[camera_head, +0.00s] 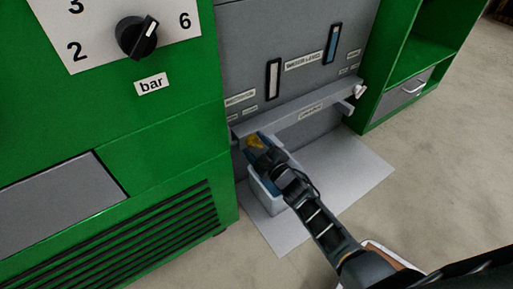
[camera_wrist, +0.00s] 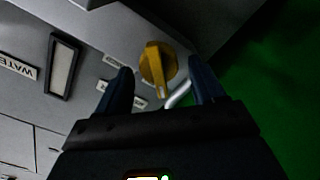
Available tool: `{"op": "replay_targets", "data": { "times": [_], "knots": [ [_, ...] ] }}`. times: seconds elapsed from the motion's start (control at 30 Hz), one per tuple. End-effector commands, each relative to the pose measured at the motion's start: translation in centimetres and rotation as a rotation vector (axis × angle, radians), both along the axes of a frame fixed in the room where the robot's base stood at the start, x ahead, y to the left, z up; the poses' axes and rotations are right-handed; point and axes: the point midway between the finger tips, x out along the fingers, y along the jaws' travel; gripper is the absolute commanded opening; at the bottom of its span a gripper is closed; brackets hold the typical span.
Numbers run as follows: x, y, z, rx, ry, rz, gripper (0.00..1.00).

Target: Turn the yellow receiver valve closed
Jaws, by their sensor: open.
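The yellow receiver valve (camera_wrist: 158,68) shows in the wrist view as a round knob with a raised grip bar, on the grey panel just ahead of my fingertips. In the head view a small yellow part of it (camera_head: 255,141) shows beside my gripper (camera_head: 262,146), under the grey ledge; the rest is hidden. In the wrist view my gripper (camera_wrist: 160,88) is open, with one dark blue finger on each side of the valve's lower part. I cannot tell whether the fingers touch it. A short silver pipe (camera_wrist: 179,95) shows between the fingers, below the valve.
A pale bin (camera_head: 264,191) stands below my gripper on a light mat (camera_head: 340,180). A grey ledge (camera_head: 300,108) juts out above. Green cabinets stand left (camera_head: 110,190) and right (camera_head: 385,85). The panel bears a white gauge (camera_head: 273,78) and a blue gauge (camera_head: 332,43). Floor at right is clear.

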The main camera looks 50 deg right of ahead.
Motion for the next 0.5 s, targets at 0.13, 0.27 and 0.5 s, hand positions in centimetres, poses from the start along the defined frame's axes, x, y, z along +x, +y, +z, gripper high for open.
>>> {"op": "replay_targets", "data": {
  "times": [0.13, 0.27, 0.5],
  "knots": [
    [0.0, 0.01, 0.03, 0.0, 0.0, 0.0, 0.68],
    [0.0, 0.02, 0.04, 0.0, -0.001, 0.001, 0.59],
    [-0.01, 0.03, 0.04, 0.0, -0.001, 0.001, 0.36]
  ]
}}
